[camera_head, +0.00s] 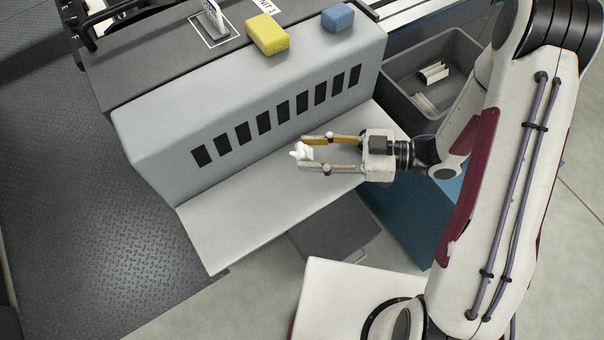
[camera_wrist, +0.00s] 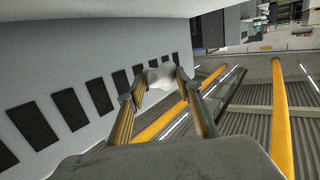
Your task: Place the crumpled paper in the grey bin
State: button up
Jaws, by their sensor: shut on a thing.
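The crumpled paper (camera_head: 301,151) is a small white lump at the tips of my gripper (camera_head: 304,153) in the head view. My gripper is shut on it and holds it in front of the slotted light-grey face of the ink unit. In the wrist view the paper (camera_wrist: 161,76) sits between the two fingertips (camera_wrist: 160,83). The grey bin (camera_head: 398,98) is an open dark-grey box at the upper right of the head view, behind my forearm. Some white pieces (camera_head: 433,73) lie inside it.
A yellow block (camera_head: 267,35) and a blue block (camera_head: 337,18) rest on top of the ink unit (camera_head: 155,140). Its pale ledge (camera_head: 240,222) runs below my gripper and is clear. A blue box side (camera_head: 405,225) shows below my wrist.

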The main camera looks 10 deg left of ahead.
aim_at(312, 178)
jog(key=shift+f, duration=0.1)
dwell(0.3)
jog(key=shift+f, duration=2.8)
jog(key=shift+f, duration=0.1)
jog(key=shift+f, duration=2)
jog(key=shift+f, duration=0.1)
jog(key=o, duration=0.7)
